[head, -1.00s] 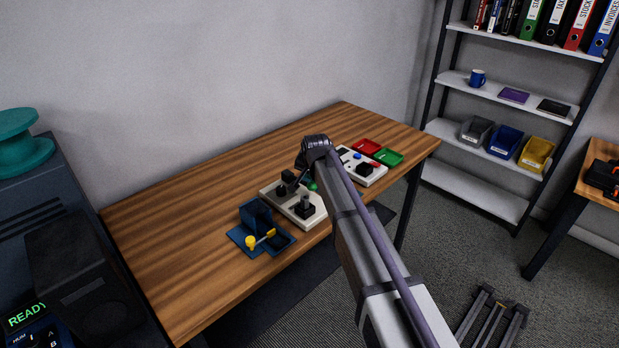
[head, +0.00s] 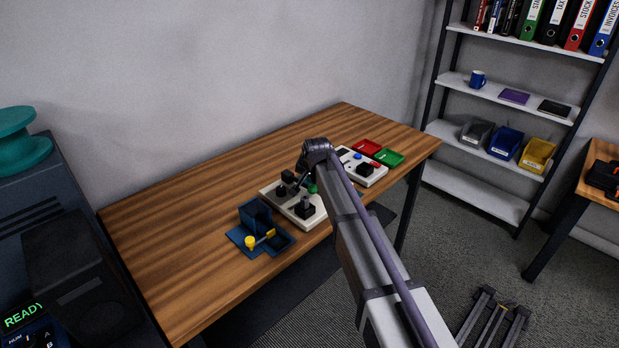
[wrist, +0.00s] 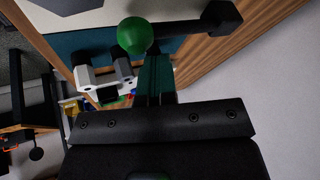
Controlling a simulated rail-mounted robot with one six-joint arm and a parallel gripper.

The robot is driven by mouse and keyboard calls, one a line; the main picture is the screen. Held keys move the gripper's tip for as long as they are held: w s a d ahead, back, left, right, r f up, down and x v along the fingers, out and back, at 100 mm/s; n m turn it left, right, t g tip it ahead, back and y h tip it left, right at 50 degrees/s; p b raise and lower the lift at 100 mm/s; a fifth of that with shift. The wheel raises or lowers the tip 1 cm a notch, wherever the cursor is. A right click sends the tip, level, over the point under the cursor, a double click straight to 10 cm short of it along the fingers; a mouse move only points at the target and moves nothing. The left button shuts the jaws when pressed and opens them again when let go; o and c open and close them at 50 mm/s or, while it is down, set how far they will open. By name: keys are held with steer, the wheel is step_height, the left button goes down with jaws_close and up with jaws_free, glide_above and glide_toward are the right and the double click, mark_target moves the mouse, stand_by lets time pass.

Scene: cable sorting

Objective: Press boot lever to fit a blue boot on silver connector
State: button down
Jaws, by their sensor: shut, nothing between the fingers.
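A pale fixture board (head: 272,194) with black blocks lies on the wooden table. A lever with a green ball knob (head: 313,188) stands on it, partly hidden by my arm in the head view. In the wrist view the green knob (wrist: 135,35) is large, on a dark arm running right. My gripper (wrist: 155,75) is shut and empty, its dark fingers close below the knob; contact cannot be told. In the head view my gripper (head: 303,180) is small and dark, beside the knob. I cannot make out a blue boot or silver connector.
A blue fixture (head: 256,215) with a yellow-knobbed lever stands left of the board. A second pale panel (head: 371,181), a red tray (head: 367,146) and a green tray (head: 389,157) lie to the right. The table's left part is clear.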

stand_by(0.8)
steer(key=shift+w+a+r+p, duration=0.15)
steer(key=shift+r+p, duration=0.55)
steer(key=shift+w+a+r+p, duration=0.1)
steer(key=shift+a+r+p, duration=0.05)
steer(key=shift+r+p, duration=0.55)
steer(key=shift+w+a+r+p, duration=0.15)
steer(key=shift+r+p, duration=0.5)
steer(key=shift+p, duration=0.05)
steer(key=r+p, duration=0.3)
steer(key=w+a+r+p, duration=0.1)
steer(key=shift+r+p, duration=0.4)
steer(key=s+d+n+g, duration=0.1)
steer(key=s+d+g, duration=0.1)
steer(key=s+d, duration=0.6)
steer(key=s+d+f+n+g+h, duration=0.1)
steer(key=s+d, duration=0.6)
steer(key=s, duration=1)
steer(key=s+d+f+n+g, duration=0.1)
steer(key=s+d+g, duration=0.2)
steer(key=s+d, duration=0.5)
steer(key=shift+s+d+f+n, duration=0.2)
steer(key=shift+s+d+n, duration=0.1)
steer(key=shift+s, duration=1.85)
